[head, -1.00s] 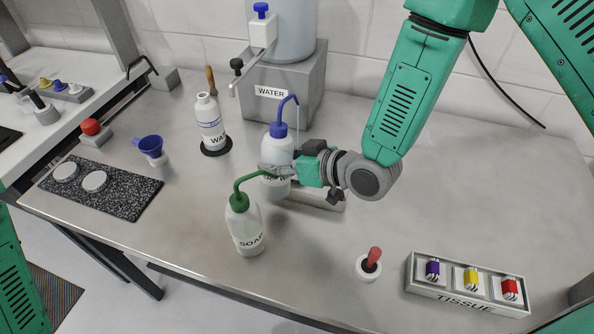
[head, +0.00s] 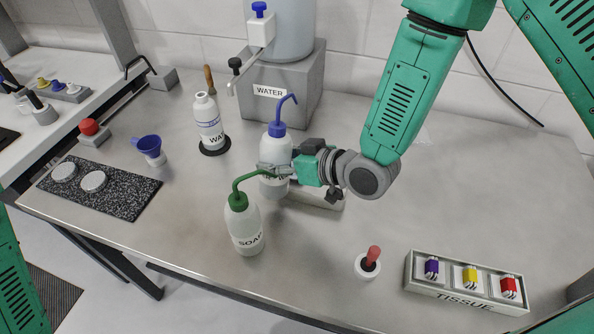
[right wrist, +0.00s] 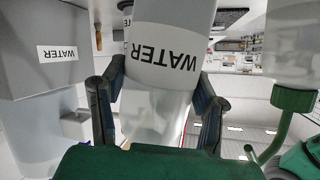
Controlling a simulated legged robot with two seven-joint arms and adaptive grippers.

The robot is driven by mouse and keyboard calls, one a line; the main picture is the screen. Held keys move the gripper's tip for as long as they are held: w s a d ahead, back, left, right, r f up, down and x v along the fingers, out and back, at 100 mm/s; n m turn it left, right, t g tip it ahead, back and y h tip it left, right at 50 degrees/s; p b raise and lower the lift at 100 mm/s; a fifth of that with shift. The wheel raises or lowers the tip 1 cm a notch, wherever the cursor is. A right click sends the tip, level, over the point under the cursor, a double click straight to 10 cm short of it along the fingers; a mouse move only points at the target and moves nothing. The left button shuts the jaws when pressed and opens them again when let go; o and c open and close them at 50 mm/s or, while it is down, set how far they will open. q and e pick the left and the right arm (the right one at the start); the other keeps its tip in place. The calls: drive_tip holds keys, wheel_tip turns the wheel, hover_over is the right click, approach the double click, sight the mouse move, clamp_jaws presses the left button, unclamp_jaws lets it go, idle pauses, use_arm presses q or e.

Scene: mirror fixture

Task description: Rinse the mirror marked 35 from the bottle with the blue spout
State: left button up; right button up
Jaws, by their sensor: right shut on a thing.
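The wash bottle with the blue spout (head: 276,149) stands upright in front of the water tank, with a WATER label in the right wrist view (right wrist: 165,50). My right gripper (head: 266,170) is shut around its body from the right. Whether its base touches the surface beneath is hidden. Two round pale discs, left (head: 64,172) and right (head: 93,181), lie on a speckled black mat (head: 125,192) at the far left. No number is legible on either, so I cannot tell which is marked 35. My left gripper is out of view.
A green-spouted SOAP bottle (head: 245,228) stands just in front of the held bottle. A white WATER bottle (head: 210,122), blue funnel (head: 148,143) and red button (head: 89,127) are left. A dropper (head: 371,259) and TISSUE tray (head: 425,280) are front right. The right rear table is clear.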

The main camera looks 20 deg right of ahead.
sight(288, 150)
drive_tip(key=shift+r, duration=0.15)
idle(0.3)
drive_tip(key=shift+r+p, duration=1.2)
drive_tip(key=shift+r, duration=0.25)
